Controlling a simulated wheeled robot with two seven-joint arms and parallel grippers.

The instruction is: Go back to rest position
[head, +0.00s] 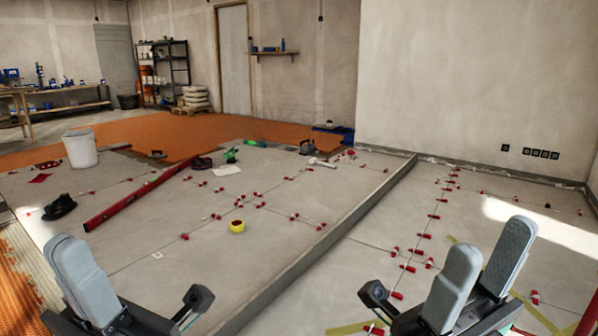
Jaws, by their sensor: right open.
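My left gripper (72,262) is at the lower left, raised in front of the tiled floor. Its two grey finger pads lie close against each other, with nothing visible between them. My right gripper (488,240) is at the lower right, with its two grey pads spread apart and only floor showing between them. Both grippers point upward in the picture and hold nothing that I can see. The lower parts of both are cut off by the bottom edge.
Grey tiles (300,232) with several red levelling clips cover the floor. A raised edge (330,240) runs between the grippers. A red level (135,200), yellow tape roll (237,226) and white bucket (80,150) are on the left. The space between the grippers is clear.

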